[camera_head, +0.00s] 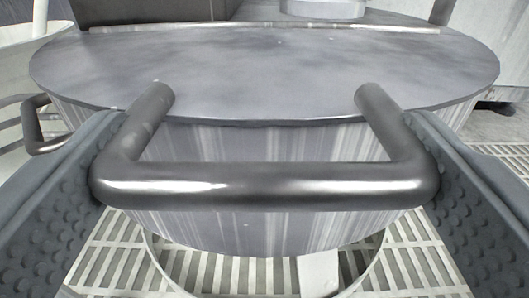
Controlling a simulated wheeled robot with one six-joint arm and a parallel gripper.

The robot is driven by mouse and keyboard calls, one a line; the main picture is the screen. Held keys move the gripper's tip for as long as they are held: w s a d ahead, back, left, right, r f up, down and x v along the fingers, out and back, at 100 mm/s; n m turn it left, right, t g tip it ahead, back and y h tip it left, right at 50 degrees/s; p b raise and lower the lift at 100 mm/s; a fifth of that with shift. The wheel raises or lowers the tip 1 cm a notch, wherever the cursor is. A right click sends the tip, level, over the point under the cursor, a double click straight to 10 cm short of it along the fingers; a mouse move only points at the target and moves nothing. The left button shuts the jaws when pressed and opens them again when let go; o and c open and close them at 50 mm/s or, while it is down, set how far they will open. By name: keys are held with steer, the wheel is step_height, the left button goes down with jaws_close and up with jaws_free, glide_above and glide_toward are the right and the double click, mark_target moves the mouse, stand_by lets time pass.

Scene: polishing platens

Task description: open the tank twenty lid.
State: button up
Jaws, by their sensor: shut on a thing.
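The tank (260,226) is a grey metal drum in the middle of the view. Its round lid (270,70) lies flat across the top and looks closed. A dark metal U-shaped handle (265,184) sticks out from the lid's near edge toward me. My gripper (268,190) has one textured grey finger at each side of the handle. The fingers press on the handle's two outer corners, so my gripper is shut on the handle. No tank number shows.
Another dark handle (38,125) shows at the left, beside a pale white vessel (30,68). A slatted pale floor grating (415,262) lies below the tank. A dark box-like body (150,10) and a round pale part (322,8) stand behind the lid.

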steer(key=shift+r+g, duration=0.4)
steer(key=shift+r, duration=0.5)
steer(key=w+r+g, duration=1.1)
steer(key=w+r, duration=0.6)
steer(key=r, duration=0.3)
steer(key=shift+w+r, duration=0.15)
steer(key=shift+w, duration=0.15)
stand_by(0.6)
steer(key=o, duration=1.1)
steer(key=shift+o, duration=0.2)
steer(key=v, duration=1.7)
steer(key=shift+s, duration=0.15)
steer(key=shift+r, duration=0.15)
